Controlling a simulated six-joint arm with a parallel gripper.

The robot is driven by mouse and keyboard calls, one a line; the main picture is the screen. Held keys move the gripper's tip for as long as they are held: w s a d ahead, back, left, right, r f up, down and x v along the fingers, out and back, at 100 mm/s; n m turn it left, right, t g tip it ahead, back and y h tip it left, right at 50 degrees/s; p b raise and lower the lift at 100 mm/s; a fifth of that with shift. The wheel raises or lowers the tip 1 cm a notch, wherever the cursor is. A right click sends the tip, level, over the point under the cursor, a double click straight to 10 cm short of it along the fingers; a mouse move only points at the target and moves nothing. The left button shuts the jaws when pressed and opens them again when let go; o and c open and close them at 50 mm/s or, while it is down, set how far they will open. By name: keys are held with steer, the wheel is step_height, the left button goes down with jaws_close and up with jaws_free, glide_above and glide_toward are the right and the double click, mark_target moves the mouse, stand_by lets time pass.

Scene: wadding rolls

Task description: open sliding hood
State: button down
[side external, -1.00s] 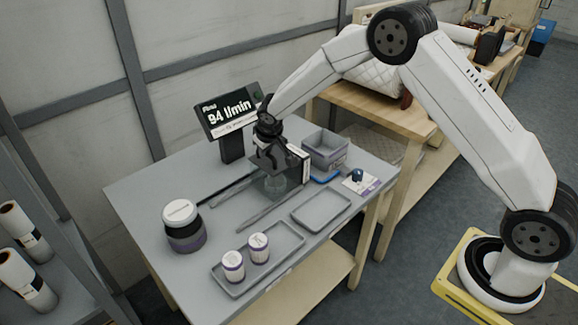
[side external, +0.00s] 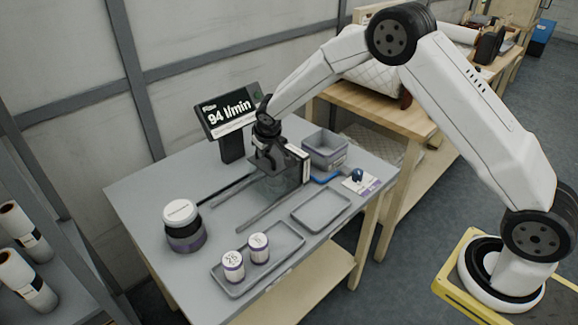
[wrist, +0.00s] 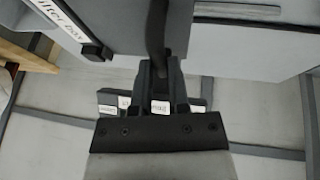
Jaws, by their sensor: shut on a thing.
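The sliding hood (side external: 287,183) is a smoky, see-through box on the grey table, at the far end of two rails. The dark rail (side external: 225,190) and the grey rail (side external: 262,214) run from it toward the lower left. My gripper (side external: 265,163) is at the hood's upper left side in the side view. In the wrist view my gripper (wrist: 160,88) is shut on a dark bar, the hood handle (wrist: 157,30). What is inside the hood is hard to make out.
A display (side external: 230,112) reading 94 l/min stands behind. A white-lidded jar (side external: 181,222) is left of the rails. A tray (side external: 284,268) with two rolls and an empty tray (side external: 322,211) lie in front. A grey bin (side external: 326,150) is at the right.

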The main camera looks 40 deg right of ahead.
steer(key=a, duration=1.2)
steer(key=shift+a, duration=0.25)
steer(key=c, duration=0.6)
jaws_free()
steer(key=shift+r, duration=0.1)
steer(key=v, duration=0.7)
steer(key=shift+r, duration=0.3)
steer(key=shift+s, duration=0.25)
